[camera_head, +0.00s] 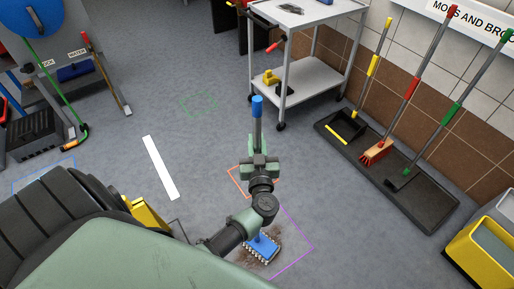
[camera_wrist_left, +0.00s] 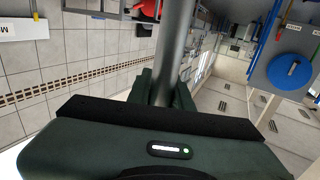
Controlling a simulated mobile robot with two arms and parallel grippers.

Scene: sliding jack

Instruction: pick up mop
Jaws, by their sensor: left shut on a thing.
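The mop has a blue-tipped grey pole (camera_head: 258,124) and a blue head with a pale fringe (camera_head: 263,248). My left gripper (camera_head: 259,158) is shut around the mop's pole in the middle of the head view. The pole rises above the gripper; its lower part is hidden behind my arm. The head shows below my wrist, over a brown dirty patch of floor; I cannot tell if it touches. In the left wrist view the grey pole (camera_wrist_left: 174,55) runs up between the jaws (camera_wrist_left: 163,88). My right gripper is not in view.
A grey cart (camera_head: 312,75) stands behind. Brooms stand on a dark tray (camera_head: 420,190) by the right wall. A yellow bucket (camera_head: 478,255) is at lower right. More tools hang on a grey board (camera_head: 72,40) at upper left. Floor left of the gripper is open.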

